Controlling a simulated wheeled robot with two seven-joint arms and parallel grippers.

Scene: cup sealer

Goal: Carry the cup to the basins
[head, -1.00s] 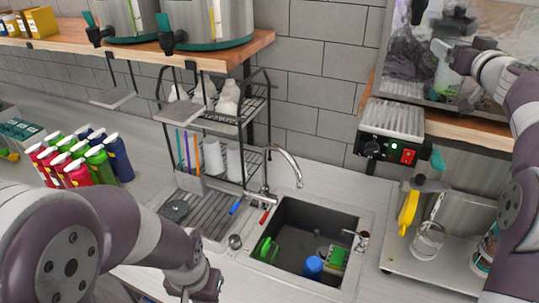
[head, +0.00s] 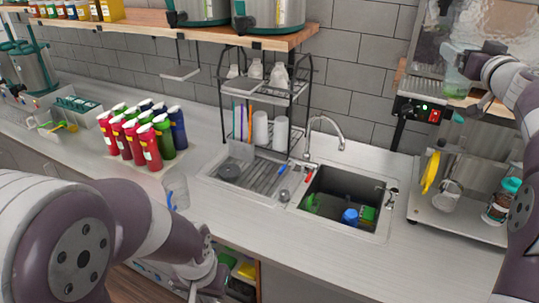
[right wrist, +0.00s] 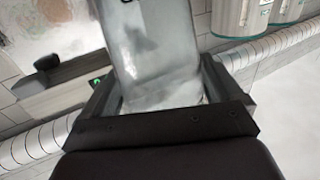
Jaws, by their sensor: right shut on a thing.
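The cup (head: 456,86) is clear with a greenish tint. It is high at the right of the head view, in front of the shiny panel. My right gripper (head: 468,66) is shut on it. In the right wrist view the clear cup (right wrist: 155,50) sits between the fingers of the right gripper (right wrist: 160,95). My left gripper (head: 205,280) hangs low at the bottom of the head view, partly cut off, its fingers unclear. A dark sink basin (head: 335,180) is set in the counter. Small containers (head: 47,122) stand at the far left; I cannot tell whether they are basins.
Red, green and blue bottles (head: 140,135) stand in a group on the counter (head: 270,245). A wire rack (head: 265,100) stands behind the drainboard. A clear object (head: 177,191) is near my left arm. A machine (head: 425,108) sits at the right. The counter's front middle is clear.

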